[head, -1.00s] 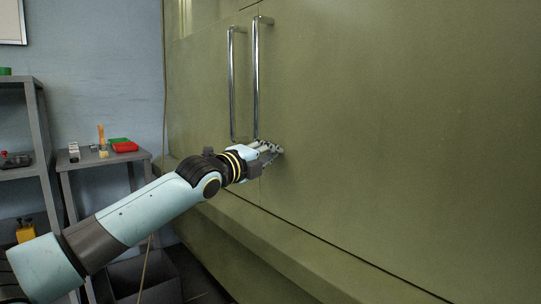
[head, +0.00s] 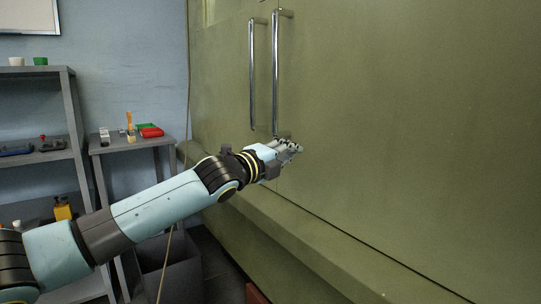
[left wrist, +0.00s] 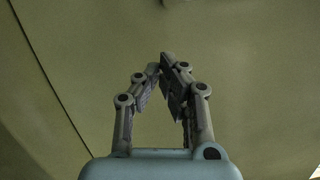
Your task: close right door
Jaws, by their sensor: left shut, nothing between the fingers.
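The right door (head: 400,120) is a large olive-green cabinet panel filling the right of the head view. It looks flush or nearly flush with the left door (head: 222,80). Its long chrome handle (head: 276,75) stands beside the left door's handle (head: 252,75). My left gripper (head: 298,147) is shut and empty at the right door's face, just below the handle's lower end. I cannot tell whether it touches. In the left wrist view my fingertips (left wrist: 165,62) meet in front of the green panel (left wrist: 250,80), with a dark seam to the left. My right gripper is out of view.
A grey shelf unit (head: 40,160) and a small grey table (head: 130,145) with a red box (head: 151,132) stand at the left. A grey bin (head: 170,275) is on the floor below. A green ledge (head: 290,250) runs under the doors.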

